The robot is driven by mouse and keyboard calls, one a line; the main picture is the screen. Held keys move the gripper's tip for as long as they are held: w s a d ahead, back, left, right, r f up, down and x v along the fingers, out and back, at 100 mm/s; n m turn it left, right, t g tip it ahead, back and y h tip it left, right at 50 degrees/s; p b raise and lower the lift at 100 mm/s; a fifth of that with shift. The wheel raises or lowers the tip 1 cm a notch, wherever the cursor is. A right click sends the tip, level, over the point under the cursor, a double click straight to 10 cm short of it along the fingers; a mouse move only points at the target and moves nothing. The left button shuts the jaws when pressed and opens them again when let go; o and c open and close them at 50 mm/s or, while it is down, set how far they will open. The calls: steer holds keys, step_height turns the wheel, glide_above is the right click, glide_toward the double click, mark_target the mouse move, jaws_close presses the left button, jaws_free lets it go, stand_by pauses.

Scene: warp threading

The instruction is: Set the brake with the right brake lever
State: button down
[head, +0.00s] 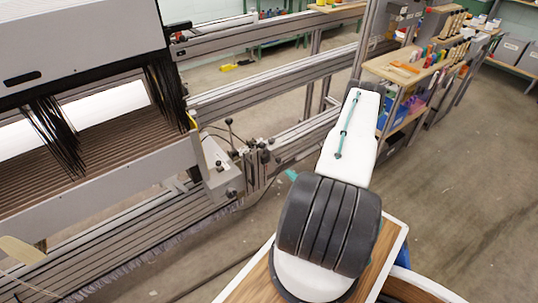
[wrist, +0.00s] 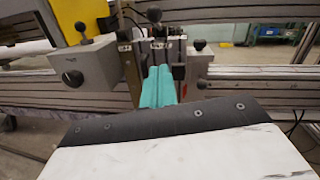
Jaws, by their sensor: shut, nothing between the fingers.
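Several levers with black ball knobs stand at the loom's side frame; one cluster (head: 264,155) shows in the head view. In the wrist view, one black knob (wrist: 154,14) rises just beyond my fingertips, and another (wrist: 200,45) is to the right. I cannot tell for certain which is the right brake lever. My gripper's teal fingers (wrist: 158,72) are shut and empty, pointing at the metal bracket below the middle knob. Contact cannot be judged. In the head view my arm hides most of the gripper; only a bit of teal (head: 291,174) shows.
A grey control box (wrist: 82,68) with a dark knob and a yellow part above it stands close left of my fingers. Metal rails (head: 270,85) run along the loom. A shelf bench (head: 408,65) with tools stands beyond my arm. Open floor lies at right.

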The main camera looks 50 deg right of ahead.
steer(key=shift+w, duration=0.1)
glide_toward(257, 144)
steer(key=shift+w, duration=1.2)
steer(key=shift+d+f, duration=0.25)
steer(key=shift+d+r, duration=0.1)
